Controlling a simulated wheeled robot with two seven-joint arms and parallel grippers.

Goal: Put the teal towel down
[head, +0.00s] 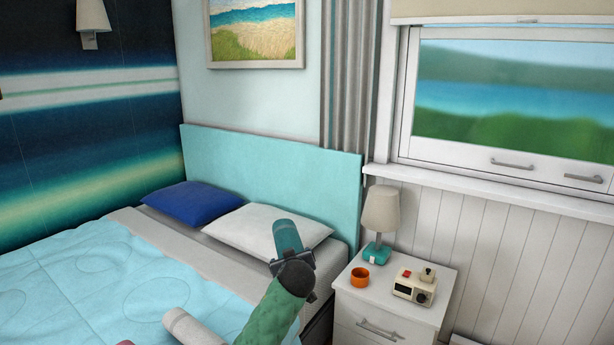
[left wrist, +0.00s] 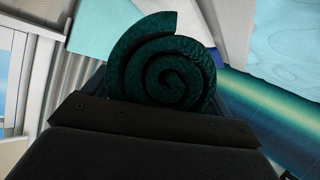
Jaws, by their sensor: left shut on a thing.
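My left gripper (head: 289,258) is shut on the teal towel (head: 287,237), a short tight roll. In the head view the towel sticks out beyond the dark jaws and overlaps the white pillow's right part and the bed edge. The left wrist view shows the towel (left wrist: 164,70) end-on as a dark teal spiral, just past the dark gripper body (left wrist: 155,130). The jaws' contact with the towel is partly hidden. I see no surface touching the towel, but its height above the bed is hard to tell. My right gripper is not in view.
The bed has a light blue quilt (head: 100,285), a white pillow (head: 252,232) and a blue pillow (head: 193,203). Right of it, a white nightstand (head: 385,318) carries a lamp (head: 380,218), an orange cup (head: 360,277) and a small radio-like device (head: 414,288). The nightstand's front top is partly clear.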

